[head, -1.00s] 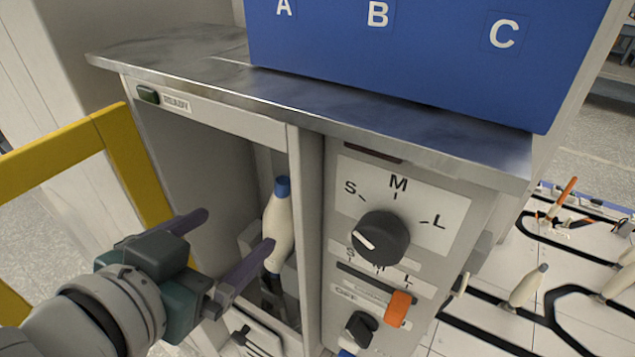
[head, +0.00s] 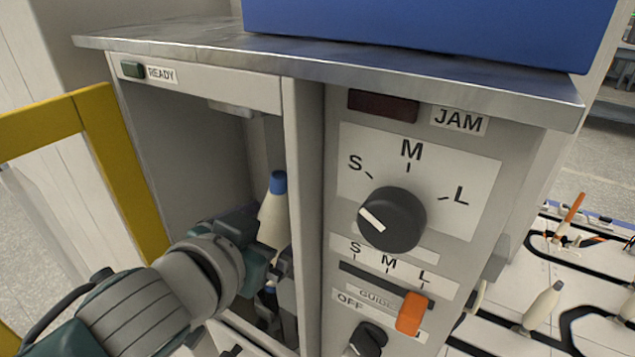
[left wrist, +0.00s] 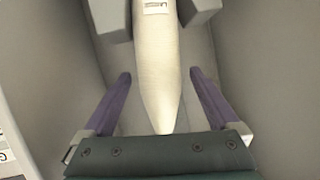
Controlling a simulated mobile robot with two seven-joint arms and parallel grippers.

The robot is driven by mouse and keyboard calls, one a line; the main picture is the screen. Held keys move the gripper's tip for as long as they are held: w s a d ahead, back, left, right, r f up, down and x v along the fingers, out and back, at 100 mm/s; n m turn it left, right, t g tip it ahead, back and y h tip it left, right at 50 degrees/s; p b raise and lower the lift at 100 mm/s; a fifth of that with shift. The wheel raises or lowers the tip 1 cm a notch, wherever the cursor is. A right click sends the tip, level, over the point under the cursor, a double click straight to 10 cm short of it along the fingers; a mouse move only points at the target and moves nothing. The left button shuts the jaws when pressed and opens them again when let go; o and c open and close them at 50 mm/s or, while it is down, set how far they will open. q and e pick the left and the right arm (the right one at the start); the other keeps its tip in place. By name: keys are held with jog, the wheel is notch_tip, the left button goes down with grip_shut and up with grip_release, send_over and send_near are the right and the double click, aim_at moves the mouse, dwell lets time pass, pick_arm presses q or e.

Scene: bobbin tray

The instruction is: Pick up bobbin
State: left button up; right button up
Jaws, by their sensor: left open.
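A cream bobbin (head: 272,220) with a blue cap stands inside the open cabinet bay in the head view, its lower part hidden behind my gripper. My left gripper (head: 246,235) reaches into the bay beside it; its fingers are hidden there. In the left wrist view, the open purple fingers of my left gripper (left wrist: 160,74) lie on either side of the bobbin (left wrist: 158,50), with visible gaps. The bobbin's narrow end points toward the palm. My right gripper is not in view.
The bay has a yellow frame (head: 130,165) at left and a grey divider (head: 304,210) at right. A panel with an S-M-L dial (head: 391,220), orange slider (head: 411,313) and JAM label (head: 458,121) adjoins it. A blue box (head: 430,30) sits on the metal top (head: 330,70).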

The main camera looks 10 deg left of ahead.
pick_arm(q)
jog(key=shift+w+f, duration=0.15)
jog(key=shift+w, duration=0.05)
grip_shut()
dwell(0.6)
